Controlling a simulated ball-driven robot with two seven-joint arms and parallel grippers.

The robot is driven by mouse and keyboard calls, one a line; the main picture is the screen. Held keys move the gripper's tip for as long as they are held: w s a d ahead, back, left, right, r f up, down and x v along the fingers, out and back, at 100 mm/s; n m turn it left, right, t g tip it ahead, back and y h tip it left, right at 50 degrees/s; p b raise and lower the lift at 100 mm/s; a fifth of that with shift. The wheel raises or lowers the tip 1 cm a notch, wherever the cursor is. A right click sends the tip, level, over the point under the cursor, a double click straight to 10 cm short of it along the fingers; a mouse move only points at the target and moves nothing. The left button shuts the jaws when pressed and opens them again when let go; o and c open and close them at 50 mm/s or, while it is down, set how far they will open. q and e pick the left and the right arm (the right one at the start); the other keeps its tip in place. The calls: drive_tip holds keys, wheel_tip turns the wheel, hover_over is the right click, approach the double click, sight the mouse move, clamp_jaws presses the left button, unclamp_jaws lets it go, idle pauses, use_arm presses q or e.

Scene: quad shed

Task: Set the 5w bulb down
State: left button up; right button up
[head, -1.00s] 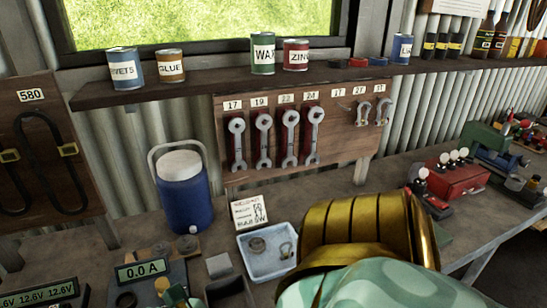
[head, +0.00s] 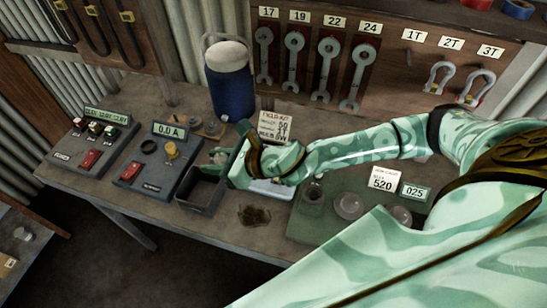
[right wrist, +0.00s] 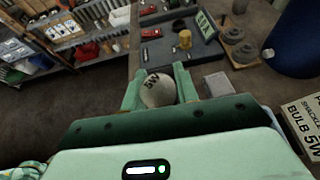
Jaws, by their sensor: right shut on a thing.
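The 5w bulb (right wrist: 158,90) is a pale round bulb marked 5W, between the two green fingers of my right gripper (right wrist: 160,84) in the right wrist view. The gripper is shut on it. In the head view my right gripper (head: 226,160) is over the bench, beside a dark open-topped bin (head: 203,192). The bulb cannot be made out there. A light blue tray (head: 270,190) is mostly hidden under my right forearm. A card (head: 275,126) stands behind the tray; in the right wrist view the card (right wrist: 303,125) reads "shackle" and "bulb 5W". My left gripper is out of view.
Two meter boxes, one with a 0.0 A display (head: 170,130), stand left of the bin. A blue jug (head: 230,85) stands behind.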

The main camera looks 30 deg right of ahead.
drive_tip(key=w+d+f+b, duration=0.1)
drive_tip(key=d+f+b, duration=0.1)
drive_tip(key=d, duration=0.3)
drive_tip(key=d+f+b, duration=0.2)
drive_tip(key=d+f, duration=0.1)
drive_tip(key=d, duration=0.2)
drive_tip(key=w+d+f+b, duration=0.1)
drive_tip(key=d+f+b, duration=0.1)
drive_tip(key=d, duration=0.4)
drive_tip(key=shift+w+d+f, duration=0.1)
drive_tip(key=shift+w+f, duration=0.25)
drive_tip(key=shift+f, duration=0.45)
drive_tip(key=shift+d+f, duration=0.25)
drive_tip(key=f, duration=0.2)
drive_tip(key=shift+d+f+b, duration=0.2)
drive_tip(key=shift+f+b, duration=0.1)
drive_tip(key=shift+b, duration=0.1)
drive_tip(key=shift+f, duration=0.45)
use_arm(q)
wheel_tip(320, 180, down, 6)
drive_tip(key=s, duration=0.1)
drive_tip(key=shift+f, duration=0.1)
